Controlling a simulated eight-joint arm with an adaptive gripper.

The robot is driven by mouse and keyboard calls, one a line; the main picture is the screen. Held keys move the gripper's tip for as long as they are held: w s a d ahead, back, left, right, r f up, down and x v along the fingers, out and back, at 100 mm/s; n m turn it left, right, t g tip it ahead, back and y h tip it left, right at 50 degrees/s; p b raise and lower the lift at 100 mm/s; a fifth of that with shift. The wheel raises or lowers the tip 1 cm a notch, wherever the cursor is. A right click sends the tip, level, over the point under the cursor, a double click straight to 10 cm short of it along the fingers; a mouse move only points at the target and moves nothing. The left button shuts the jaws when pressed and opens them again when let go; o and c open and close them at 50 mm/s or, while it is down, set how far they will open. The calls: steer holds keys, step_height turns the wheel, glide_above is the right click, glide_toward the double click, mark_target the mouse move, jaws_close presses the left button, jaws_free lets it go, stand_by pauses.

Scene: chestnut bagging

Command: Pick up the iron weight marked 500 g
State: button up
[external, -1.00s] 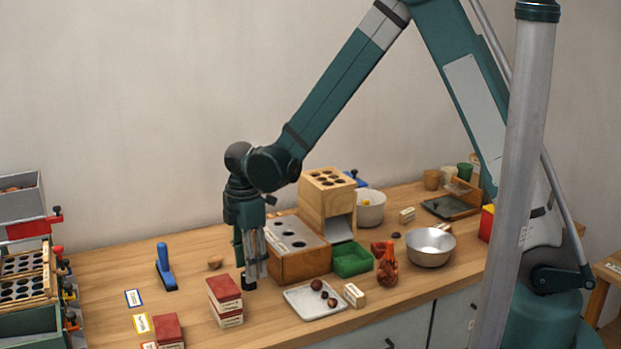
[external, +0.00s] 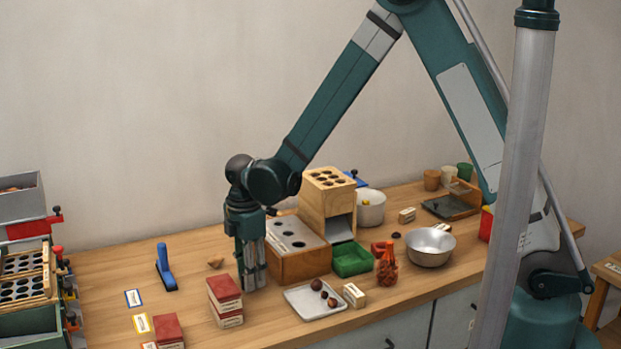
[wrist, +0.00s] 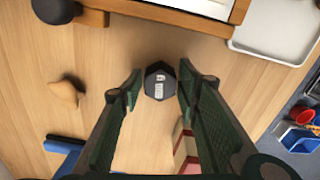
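The iron weight (wrist: 160,80) is a small dark hexagonal block with pale markings on its top, too small to read for certain. It stands on the wooden bench between the fingertips of my gripper (wrist: 160,84) in the wrist view, with a narrow gap to each finger. My gripper is open and points down. In the external view my gripper (external: 252,284) is low over the bench, and its fingers hide the weight.
Red-topped boxes (external: 226,300) stand close in front of my gripper. A wooden block with holes (external: 297,262) and a white tray (external: 300,307) are to the right. A blue-handled brush (external: 166,268) and a small brown piece (wrist: 62,91) lie to the left.

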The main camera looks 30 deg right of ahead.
steer(key=c, duration=0.8)
steer(key=shift+r+p, duration=1.2)
steer(key=shift+r, duration=3.8)
